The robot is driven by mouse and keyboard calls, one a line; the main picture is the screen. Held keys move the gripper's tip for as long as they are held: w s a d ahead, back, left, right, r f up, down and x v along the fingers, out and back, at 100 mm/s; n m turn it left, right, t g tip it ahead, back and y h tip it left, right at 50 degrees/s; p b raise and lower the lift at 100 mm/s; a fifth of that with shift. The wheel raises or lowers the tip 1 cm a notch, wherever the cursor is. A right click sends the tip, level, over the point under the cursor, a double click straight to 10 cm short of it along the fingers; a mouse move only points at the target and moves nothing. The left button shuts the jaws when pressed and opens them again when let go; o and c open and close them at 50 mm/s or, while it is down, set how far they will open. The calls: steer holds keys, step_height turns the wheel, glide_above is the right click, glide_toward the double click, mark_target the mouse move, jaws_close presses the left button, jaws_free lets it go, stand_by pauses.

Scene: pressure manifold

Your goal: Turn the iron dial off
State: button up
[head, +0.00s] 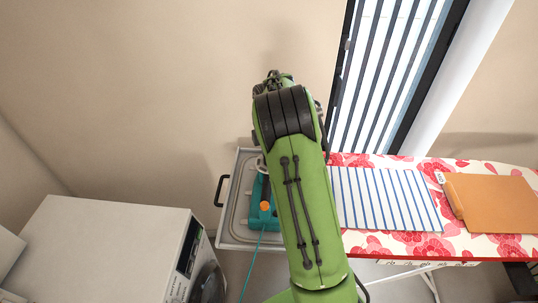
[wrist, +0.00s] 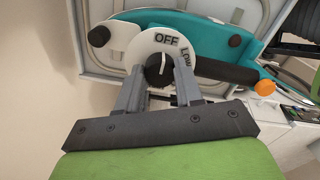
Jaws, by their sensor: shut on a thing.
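The teal iron (wrist: 205,32) lies on a grey metal tray in the wrist view. It also shows in the head view (head: 263,219), partly hidden by my green arm. Its white dial disc (wrist: 137,43) carries the words OFF and Low, with OFF at the top. The dark dial knob (wrist: 156,68) in its middle has a white pointer line tilted slightly right of upright, near OFF. My gripper (wrist: 158,76) has its two grey fingers at either side of the knob and is shut on it. My gripper is hidden behind my arm in the head view.
The grey tray (head: 231,220) sits at the left end of an ironing board (head: 357,243) with a floral cover. A striped cloth (head: 385,200) and an orange folded cloth (head: 493,204) lie on the board. A white washing machine (head: 110,248) stands left. Wall rises behind.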

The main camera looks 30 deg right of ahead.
stand_by(0.3)
steer(key=o, duration=1)
steer(key=shift+o, duration=0.2)
step_height(320, 180, up, 16)
steer(key=p, duration=0.3)
steer(key=shift+f, duration=0.1)
